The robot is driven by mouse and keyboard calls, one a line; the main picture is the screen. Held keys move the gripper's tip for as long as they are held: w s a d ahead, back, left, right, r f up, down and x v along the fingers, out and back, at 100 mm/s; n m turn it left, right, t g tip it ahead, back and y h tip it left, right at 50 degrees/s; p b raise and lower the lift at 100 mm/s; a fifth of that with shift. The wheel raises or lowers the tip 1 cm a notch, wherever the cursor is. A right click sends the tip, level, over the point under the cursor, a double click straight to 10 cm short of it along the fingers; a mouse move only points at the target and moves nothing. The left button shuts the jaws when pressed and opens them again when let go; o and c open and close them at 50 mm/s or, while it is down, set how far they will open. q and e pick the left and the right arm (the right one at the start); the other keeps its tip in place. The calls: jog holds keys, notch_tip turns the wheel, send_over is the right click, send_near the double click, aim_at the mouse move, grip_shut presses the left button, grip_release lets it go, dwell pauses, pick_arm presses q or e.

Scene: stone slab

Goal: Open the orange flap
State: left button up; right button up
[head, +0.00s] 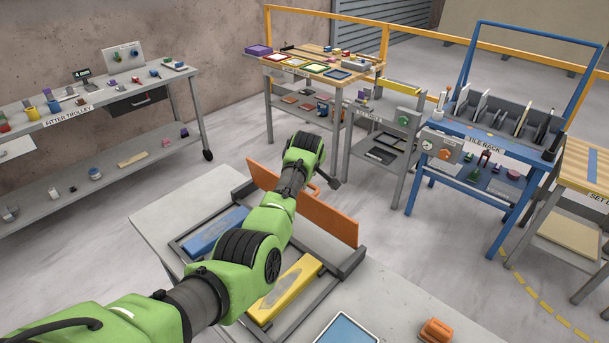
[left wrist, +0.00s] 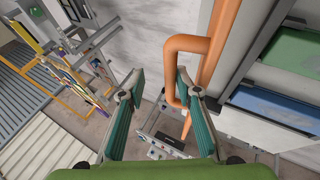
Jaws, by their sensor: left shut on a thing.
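The orange flap (head: 325,213) stands up on edge along the far side of a dark frame on the stone slab (head: 390,300). My left arm reaches over the frame and covers part of the flap. My left gripper (head: 328,180) is at the flap's far side. The flap shows there edge-on as an orange strip (left wrist: 228,35). My right gripper is in neither view.
Inside the frame (head: 350,262) lie a blue panel (head: 213,232) and a yellow panel (head: 287,286). A blue tile rack (head: 480,140) stands beyond, across open floor.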

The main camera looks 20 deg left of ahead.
pick_arm(q)
jog(key=s+d+r+p, duration=0.1)
jog(key=d+r+p, duration=0.3)
jog(key=r, duration=0.8)
jog(key=shift+s+d+r, duration=0.35)
jog(key=shift+d, duration=0.15)
jog(key=shift+a, duration=0.1)
